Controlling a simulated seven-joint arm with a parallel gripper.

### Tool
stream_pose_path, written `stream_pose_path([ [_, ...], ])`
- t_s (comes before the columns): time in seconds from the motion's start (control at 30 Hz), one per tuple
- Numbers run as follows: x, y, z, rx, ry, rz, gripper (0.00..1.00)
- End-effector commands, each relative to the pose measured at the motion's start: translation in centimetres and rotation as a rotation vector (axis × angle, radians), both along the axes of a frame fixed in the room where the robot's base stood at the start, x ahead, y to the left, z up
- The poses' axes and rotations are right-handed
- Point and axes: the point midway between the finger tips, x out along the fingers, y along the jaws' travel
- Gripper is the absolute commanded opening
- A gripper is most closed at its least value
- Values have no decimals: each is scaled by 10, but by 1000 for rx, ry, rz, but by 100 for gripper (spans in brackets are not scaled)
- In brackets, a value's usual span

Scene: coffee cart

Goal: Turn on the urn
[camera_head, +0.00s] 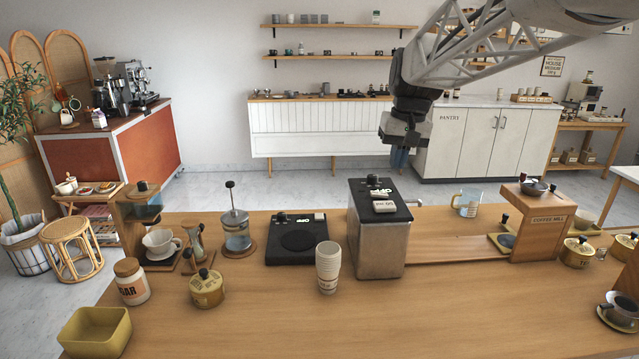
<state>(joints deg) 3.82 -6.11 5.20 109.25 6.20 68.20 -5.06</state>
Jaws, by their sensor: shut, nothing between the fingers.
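The tall brushed-metal box with a black top (378,240), which looks to be the urn, stands upright near the middle of the wooden counter. Its black top carries white "OFF" lettering, a dark knob-like part at the back and a pale label plate (384,206) nearer the front. My gripper (398,143) hangs from the arm above and behind the box, apart from it.
A black hot plate (297,240), also marked "OFF", and a stack of paper cups (328,268) stand left of the box. A French press (236,231) is further left. A glass pitcher (466,203) and wooden coffee mill (538,222) stand right. The front middle counter is clear.

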Motion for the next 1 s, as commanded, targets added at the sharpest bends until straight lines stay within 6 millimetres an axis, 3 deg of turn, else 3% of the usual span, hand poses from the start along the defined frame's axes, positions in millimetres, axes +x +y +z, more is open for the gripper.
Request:
stream_pose_path([
  [0.3, 83, -10, 4, 30, 36, 10, 0],
  [0.53, 131, -17, 2, 49, 57, 17, 0],
  [0.7, 149, -20, 0, 57, 65, 20, 0],
  [1.0, 152, -21, 0, 59, 67, 21, 0],
])
